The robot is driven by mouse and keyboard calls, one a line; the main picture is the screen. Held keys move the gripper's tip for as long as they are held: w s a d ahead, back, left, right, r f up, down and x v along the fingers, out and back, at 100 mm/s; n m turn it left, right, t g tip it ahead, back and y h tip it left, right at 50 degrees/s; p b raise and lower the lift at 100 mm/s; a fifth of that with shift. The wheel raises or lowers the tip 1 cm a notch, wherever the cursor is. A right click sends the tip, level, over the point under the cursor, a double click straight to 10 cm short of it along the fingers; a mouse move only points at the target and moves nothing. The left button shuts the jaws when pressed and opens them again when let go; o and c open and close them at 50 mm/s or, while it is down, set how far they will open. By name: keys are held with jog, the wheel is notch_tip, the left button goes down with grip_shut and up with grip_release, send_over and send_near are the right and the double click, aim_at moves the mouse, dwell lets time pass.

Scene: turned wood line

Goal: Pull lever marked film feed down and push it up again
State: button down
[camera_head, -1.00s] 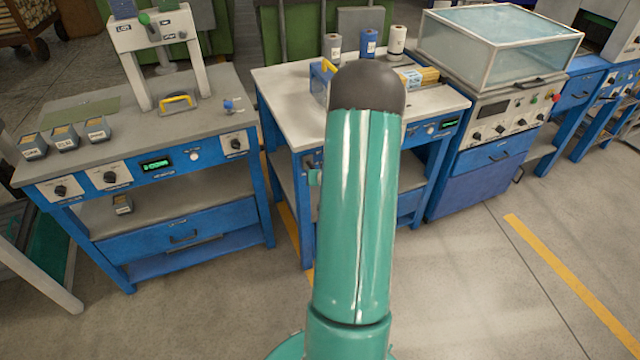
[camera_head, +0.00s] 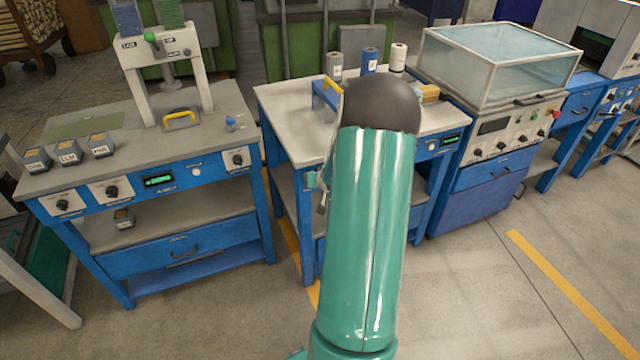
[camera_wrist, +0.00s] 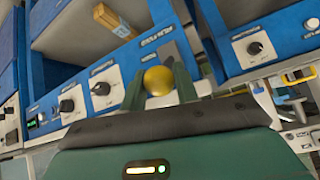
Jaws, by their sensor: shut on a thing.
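In the wrist view a round yellow knob (camera_wrist: 158,81) sits between the two green fingers of my gripper (camera_wrist: 160,84), which is shut on it. The lever's shaft is hidden behind the knob and fingers. In the head view my green arm covers the front of the middle bench (camera_head: 290,100), so knob and lever cannot be made out there.
Black dials (camera_wrist: 101,88) on white plates lie beside the knob, with another dial (camera_wrist: 254,47) to the right. A left bench (camera_head: 75,180) holds a press frame. A machine with a clear cover (camera_head: 500,60) stands right. Floor in front is open.

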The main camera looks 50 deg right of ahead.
jog(key=shift+w+r, duration=0.2)
jog(key=c, duration=1.1)
grip_release()
jog(key=shift+f, duration=0.1)
jog(key=shift+s, duration=0.1)
jog(key=shift+s+a+r, duration=0.1)
jog(key=shift+s+r, duration=0.1)
jog(key=v, duration=1.3)
jog(key=shift+r, duration=0.1)
jog(key=shift+a, duration=0.1)
